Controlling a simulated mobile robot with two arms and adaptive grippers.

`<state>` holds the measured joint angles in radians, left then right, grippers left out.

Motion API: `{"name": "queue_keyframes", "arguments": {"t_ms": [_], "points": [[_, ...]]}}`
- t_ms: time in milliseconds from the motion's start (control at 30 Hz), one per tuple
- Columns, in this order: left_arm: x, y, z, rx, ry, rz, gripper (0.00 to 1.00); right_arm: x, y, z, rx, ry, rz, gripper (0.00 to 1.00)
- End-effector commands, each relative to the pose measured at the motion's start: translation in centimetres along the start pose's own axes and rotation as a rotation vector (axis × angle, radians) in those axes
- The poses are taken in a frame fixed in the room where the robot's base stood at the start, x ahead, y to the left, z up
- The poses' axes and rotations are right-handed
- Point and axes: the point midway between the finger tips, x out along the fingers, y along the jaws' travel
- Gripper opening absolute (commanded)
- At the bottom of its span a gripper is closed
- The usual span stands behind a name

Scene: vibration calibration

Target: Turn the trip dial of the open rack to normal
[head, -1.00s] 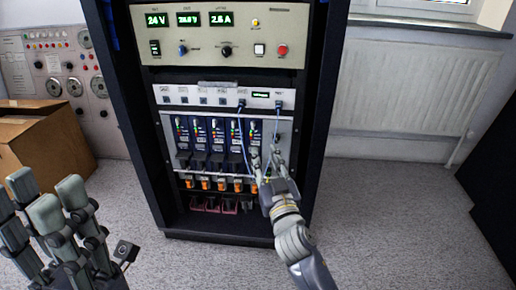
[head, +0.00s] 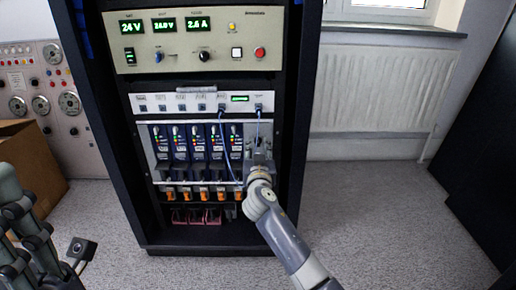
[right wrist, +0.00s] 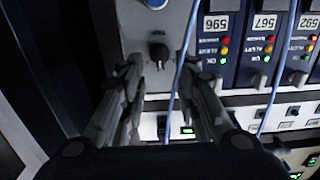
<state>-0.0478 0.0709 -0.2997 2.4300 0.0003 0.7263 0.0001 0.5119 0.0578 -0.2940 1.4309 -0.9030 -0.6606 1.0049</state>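The open rack (head: 297,130) stands in the middle of the head view, with a row of blue modules (head: 178,146) in it. In the right wrist view, a small black dial (right wrist: 158,50) sits on a light panel beside the modules. A light mark shows on its lower side; its setting is not readable. My right gripper (head: 258,148) is at the right end of the module row and hides the dial in the head view. In the right wrist view its fingers (right wrist: 160,68) are apart, one either side of the dial, with gaps. My left gripper (head: 22,215) is partly cut off at the left edge, fingers extended and empty.
Blue cables (head: 226,140) hang in front of the modules; one (right wrist: 187,50) passes by my right fingers. A panel with displays and knobs (head: 205,67) is above. A cardboard box (head: 35,160) stands left, a radiator (head: 375,90) right. The floor at right is clear.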

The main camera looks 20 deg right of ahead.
Motion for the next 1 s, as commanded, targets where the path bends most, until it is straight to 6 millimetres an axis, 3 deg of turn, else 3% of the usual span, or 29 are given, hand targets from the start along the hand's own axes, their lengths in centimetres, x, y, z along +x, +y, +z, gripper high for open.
{"name": "queue_keyframes", "arguments": {"t_ms": [200,600,733,1000], "points": [[0.2,0.1,-0.1,0.003,0.023,0.01,0.37,2.2,-0.1,0.1,-0.001,0.001,-0.002,0.3],[0.4,0.2,-0.1,0.004,0.028,0.014,0.37,2.7,0.0,0.0,0.0,0.001,-0.001,0.3],[0.4,0.2,-0.1,0.003,0.028,0.014,0.37,2.7,0.0,0.0,0.0,0.001,-0.002,0.02],[0.4,0.2,-0.1,0.003,0.03,0.014,0.37,2.7,0.0,-0.1,-0.001,0.002,-0.001,0.0]]}}
